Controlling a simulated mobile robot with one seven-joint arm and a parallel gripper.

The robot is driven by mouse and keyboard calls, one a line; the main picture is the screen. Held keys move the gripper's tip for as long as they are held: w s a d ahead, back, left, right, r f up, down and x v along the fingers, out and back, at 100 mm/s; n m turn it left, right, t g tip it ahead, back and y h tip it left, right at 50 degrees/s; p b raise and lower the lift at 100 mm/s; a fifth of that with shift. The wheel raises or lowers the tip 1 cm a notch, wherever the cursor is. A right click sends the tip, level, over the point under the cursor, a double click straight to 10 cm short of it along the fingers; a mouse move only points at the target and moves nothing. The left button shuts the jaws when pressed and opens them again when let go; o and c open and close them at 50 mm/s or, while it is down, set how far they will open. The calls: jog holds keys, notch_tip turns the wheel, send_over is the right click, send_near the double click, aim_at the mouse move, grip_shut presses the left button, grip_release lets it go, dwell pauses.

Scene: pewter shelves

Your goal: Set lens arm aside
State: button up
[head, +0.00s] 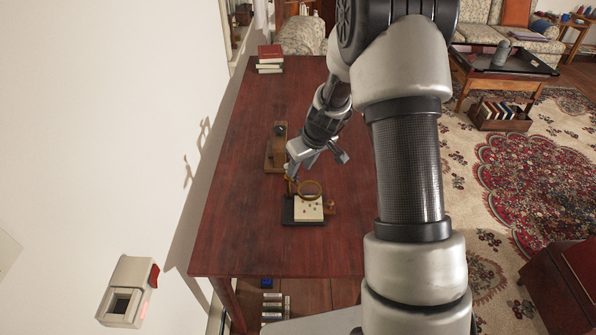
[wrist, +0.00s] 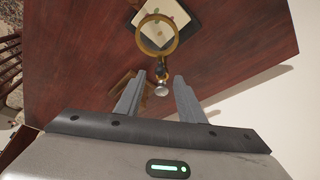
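The lens arm shows as a round brass-coloured ring (head: 321,184) over a pale card with small dark spots (head: 309,209). The card lies on a black base (head: 288,213) on the red-brown table (head: 235,190). In the wrist view the lens ring (wrist: 174,48) overlaps the card (wrist: 168,16), and a stem runs from it to a silvery knob (wrist: 161,90). My gripper (head: 310,172) is just behind and above the ring. In the wrist view its fingers (wrist: 159,78) are apart, with the knob seen between them. I cannot tell whether they touch it.
A wooden stand (head: 270,158) with a dark knob is on the table just behind and left of my gripper. Books (head: 270,58) are stacked at the table's far end. The table's left part is clear. A wall (head: 110,130) runs along the left.

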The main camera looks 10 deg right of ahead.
aim_at(298, 184)
jog(key=shift+x, duration=1.6)
grip_shut()
